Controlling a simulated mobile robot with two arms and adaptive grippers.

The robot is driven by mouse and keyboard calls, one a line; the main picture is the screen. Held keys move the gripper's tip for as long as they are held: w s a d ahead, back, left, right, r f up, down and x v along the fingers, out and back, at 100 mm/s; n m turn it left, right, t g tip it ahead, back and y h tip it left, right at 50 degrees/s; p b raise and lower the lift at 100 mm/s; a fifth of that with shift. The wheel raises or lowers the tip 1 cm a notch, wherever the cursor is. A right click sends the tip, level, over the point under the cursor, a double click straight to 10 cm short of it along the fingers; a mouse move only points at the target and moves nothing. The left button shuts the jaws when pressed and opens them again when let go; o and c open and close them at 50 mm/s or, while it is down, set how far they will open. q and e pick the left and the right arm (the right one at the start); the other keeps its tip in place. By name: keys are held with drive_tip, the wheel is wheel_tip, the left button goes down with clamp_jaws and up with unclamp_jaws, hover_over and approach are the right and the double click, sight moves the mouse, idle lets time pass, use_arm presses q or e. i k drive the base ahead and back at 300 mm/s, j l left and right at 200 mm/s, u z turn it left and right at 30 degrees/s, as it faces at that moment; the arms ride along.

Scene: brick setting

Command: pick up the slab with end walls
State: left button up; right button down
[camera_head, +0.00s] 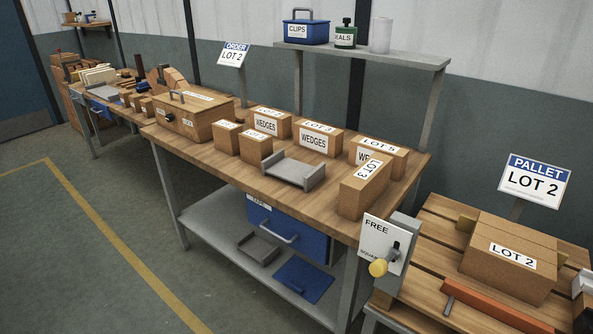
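A grey slab with raised walls at two opposite ends (292,174) lies flat on the wooden workbench (215,165), near its front edge. Small cardboard boxes stand behind it and to its left and right, and its top is uncovered. A similar dark grey piece with raised edges (258,249) lies on the shelf under the bench.
A tall box marked LOT 3 (363,196) stands right of the slab, with wedge boxes (313,141) behind. The pallet (427,240) holds a LOT 2 box (507,275). Open floor lies at left.

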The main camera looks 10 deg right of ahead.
sight(293, 169)
drive_tip(key=i+j, duration=0.2)
drive_tip(key=i+j+z, duration=0.8)
drive_tip(key=k+l, duration=0.05)
drive_tip(key=k, duration=0.05)
